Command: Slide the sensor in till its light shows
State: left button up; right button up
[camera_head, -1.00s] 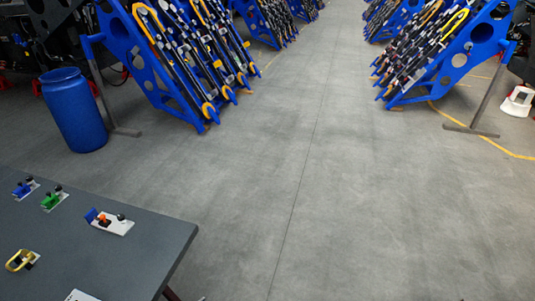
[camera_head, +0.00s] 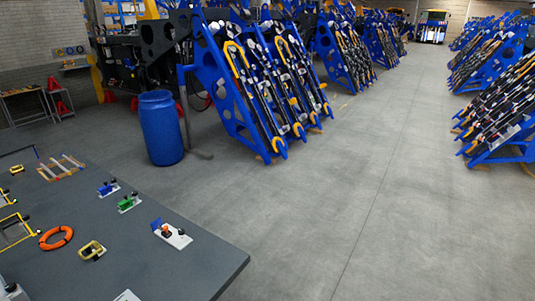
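A grey table (camera_head: 190,240) fills the lower left and holds several small devices. A white plate (camera_head: 178,241) near its right end carries a blue flap, an orange-red part and a black knob. Farther back are a small blue device (camera_head: 107,188) and a small green device (camera_head: 128,203), each with a dark knob on a pale base. I cannot tell which of these is the sensor, and I make out no lit light.
The table also holds an orange ring (camera_head: 56,238), a yellow-and-black clamp-like piece (camera_head: 92,250) and a wooden rack (camera_head: 61,167). A blue barrel (camera_head: 161,130) stands behind it. Blue racks (camera_head: 235,95) line both sides of a clear grey floor (camera_head: 370,200).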

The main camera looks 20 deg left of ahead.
aim_at(166, 233)
jog(key=u, duration=1.45)
jog(key=i+j, duration=0.1)
jog(key=i, duration=0.2)
